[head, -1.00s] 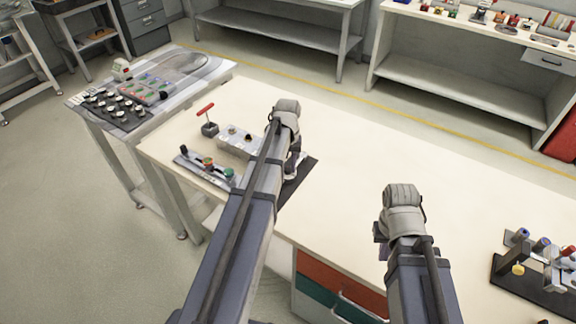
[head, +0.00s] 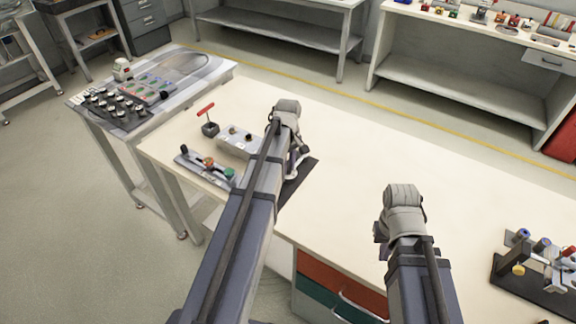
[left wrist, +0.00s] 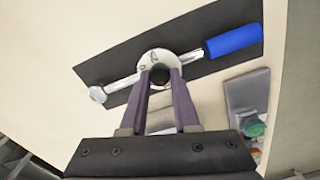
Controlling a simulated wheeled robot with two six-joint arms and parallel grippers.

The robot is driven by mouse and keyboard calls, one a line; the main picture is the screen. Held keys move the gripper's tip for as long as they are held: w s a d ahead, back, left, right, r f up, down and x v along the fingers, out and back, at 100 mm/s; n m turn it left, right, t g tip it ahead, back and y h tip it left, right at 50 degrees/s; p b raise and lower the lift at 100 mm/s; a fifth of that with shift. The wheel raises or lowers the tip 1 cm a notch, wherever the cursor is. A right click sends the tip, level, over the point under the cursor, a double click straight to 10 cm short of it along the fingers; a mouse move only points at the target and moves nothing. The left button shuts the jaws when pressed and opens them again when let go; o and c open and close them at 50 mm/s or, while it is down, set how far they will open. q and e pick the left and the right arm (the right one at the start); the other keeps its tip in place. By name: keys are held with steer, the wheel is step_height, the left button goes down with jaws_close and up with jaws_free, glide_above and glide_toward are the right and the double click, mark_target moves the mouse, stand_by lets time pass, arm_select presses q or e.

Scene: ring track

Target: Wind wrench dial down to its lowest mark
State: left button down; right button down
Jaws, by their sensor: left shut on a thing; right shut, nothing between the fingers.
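The wrench lies on a dark mat (left wrist: 107,64) in the left wrist view, with a chrome shaft (left wrist: 122,84) and a blue handle (left wrist: 232,41) at the right. Its round white dial (left wrist: 146,62) has a dark knob in the middle. My left gripper (left wrist: 160,76) is shut on the dial's knob, one finger on each side. The dial's marks are too small to read. In the head view my left arm hides most of the wrench. My right gripper (head: 381,233) is shut and empty above the bench, mostly hidden by its own wrist.
A panel with a green knob (head: 230,174), a grey box (head: 238,140) and a red-handled lever (head: 206,112) stand left of the wrench on the cream bench (head: 350,155). A rack with several tools (head: 540,262) stands at the right. The bench's middle is clear.

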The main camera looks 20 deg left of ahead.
mark_target(288, 169)
stand_by(0.4)
arm_select(q)
steer(key=c, duration=0.6)
jaws_free()
steer(key=shift+c, duration=0.2)
steer(key=shift+r, duration=0.1)
arm_select(e)
steer(key=shift+r, duration=0.1)
arm_select(q)
step_height(288, 169, up, 8)
steer(key=p, duration=0.8)
arm_select(e)
step_height(288, 169, up, 8)
steer(key=shift+f, duration=0.2)
arm_select(q)
steer(key=shift+f, duration=0.2)
